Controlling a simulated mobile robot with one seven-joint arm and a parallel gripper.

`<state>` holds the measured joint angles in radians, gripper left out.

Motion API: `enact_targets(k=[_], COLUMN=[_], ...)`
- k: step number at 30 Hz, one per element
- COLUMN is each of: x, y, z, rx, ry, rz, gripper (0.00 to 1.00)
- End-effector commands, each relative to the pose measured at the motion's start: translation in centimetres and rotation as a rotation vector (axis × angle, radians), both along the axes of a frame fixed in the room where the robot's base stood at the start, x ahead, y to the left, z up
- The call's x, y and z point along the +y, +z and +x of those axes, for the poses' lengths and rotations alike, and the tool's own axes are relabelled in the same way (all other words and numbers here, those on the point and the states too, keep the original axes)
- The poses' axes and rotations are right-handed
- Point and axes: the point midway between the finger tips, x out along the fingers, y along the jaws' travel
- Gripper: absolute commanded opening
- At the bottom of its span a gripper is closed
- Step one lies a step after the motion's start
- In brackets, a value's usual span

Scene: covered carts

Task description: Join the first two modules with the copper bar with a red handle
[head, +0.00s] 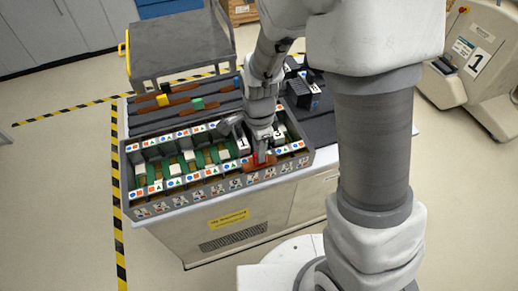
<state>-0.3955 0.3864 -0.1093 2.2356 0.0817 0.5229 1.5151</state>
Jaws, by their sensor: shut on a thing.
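A copper bar with a red handle (261,158) lies along the near side of the grey module tray (215,185), right of its middle. My gripper (260,153) reaches down from above and is shut on the red handle. The bar's ends show low beside the fingers; whether they touch the terminals cannot be told. Dark modules (238,133) with white labels stand near my gripper, and one label reads 1. My arm and gripper hide part of the modules behind them. White tiles with coloured symbols line the tray's long sides.
Other copper bars with black, yellow (162,100), green (197,103) and blue handles lie on the cart top behind the tray. Black blocks (302,92) stand at the right rear. A raised grey shelf (180,45) rises behind. A machine (475,60) stands far right.

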Motion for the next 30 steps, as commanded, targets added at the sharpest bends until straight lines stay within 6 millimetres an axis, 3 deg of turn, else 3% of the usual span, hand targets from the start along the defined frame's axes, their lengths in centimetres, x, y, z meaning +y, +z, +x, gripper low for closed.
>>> enact_targets(k=[8,9,14,24,30], x=[0.0,0.0,0.0,0.0,0.1], y=[-0.4,-0.3,-0.3,-0.1,2.6], z=[0.0,0.0,0.0,0.0,0.1], rx=[0.000,0.000,0.000,-0.001,-0.004], ry=[0.000,0.000,0.000,0.000,0.001], rz=[0.000,0.000,0.000,0.000,0.002], gripper=[0.00,0.27,0.56,0.56,0.56])
